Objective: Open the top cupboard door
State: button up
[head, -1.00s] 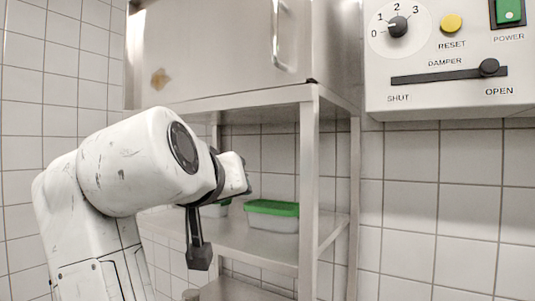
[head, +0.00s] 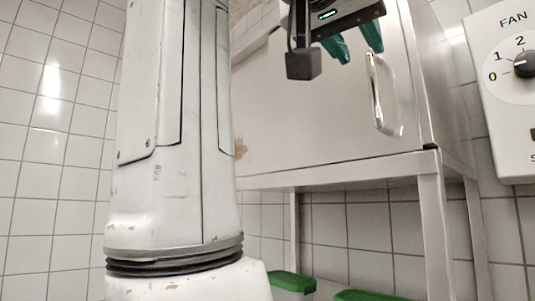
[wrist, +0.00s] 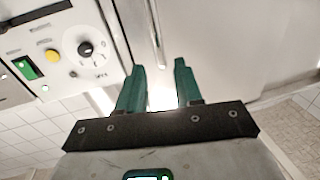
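The top cupboard has a brushed-steel door (head: 310,115) that looks shut. Its upright bar handle (head: 377,95) is near the right edge of the door. My gripper (head: 360,50) is at the top of the head view, just above and left of the handle's upper end. Its two green fingers are apart with nothing between them. In the wrist view the handle (wrist: 156,35) lies ahead of my gripper (wrist: 158,70), roughly in line with the gap between the fingers. I cannot tell how far off it is.
A control panel with a fan knob (head: 525,64) is on the wall right of the cupboard. Below the cupboard are open frame legs (head: 432,220) and green-lidded boxes (head: 290,282). My arm hides the cupboard's left part.

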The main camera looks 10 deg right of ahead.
aim_at(370, 66)
jog(key=p+x, duration=0.2)
jog(key=x, duration=0.5)
jog(key=shift+w+d, duration=0.1)
jog(key=shift+w, duration=0.1)
grip_shut()
